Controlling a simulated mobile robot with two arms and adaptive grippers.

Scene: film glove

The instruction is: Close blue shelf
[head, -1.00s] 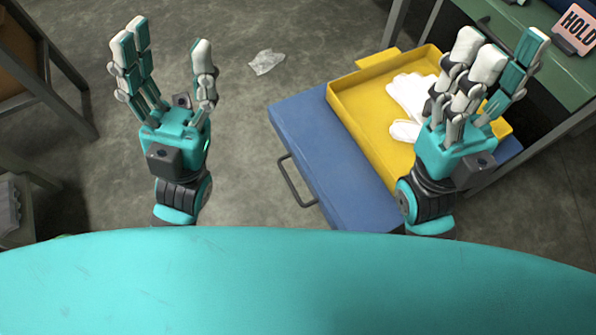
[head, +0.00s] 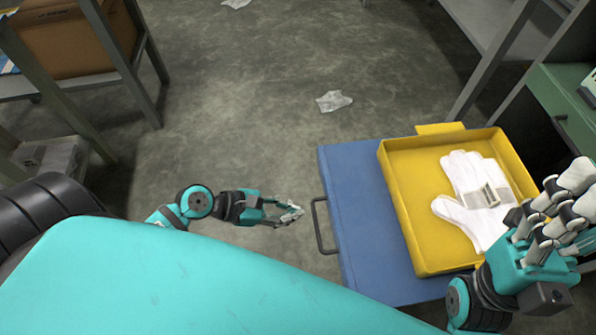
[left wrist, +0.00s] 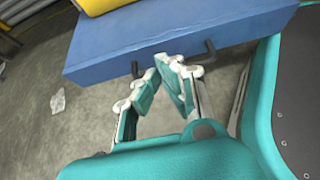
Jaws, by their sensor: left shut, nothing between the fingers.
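The blue shelf (head: 365,240) is a flat blue slab at the right of the head view, with a dark bar handle (head: 320,226) on its left edge. In the left wrist view the blue shelf (left wrist: 180,35) spans the top, its handle (left wrist: 207,52) facing my fingers. My left gripper (head: 297,212) is shut and empty, its fingertips just left of the handle; I cannot tell if they touch. My right gripper (head: 562,205) is at the right edge, fingers raised and bunched over the tray's right side; their opening is unclear.
A yellow tray (head: 400,200) with a white glove (head: 465,190) lies on the shelf. A crumpled clear wrapper (head: 333,101) lies on the floor. A green cabinet (head: 560,110) and metal legs stand at the right. A rack with a cardboard box (head: 75,38) is at left.

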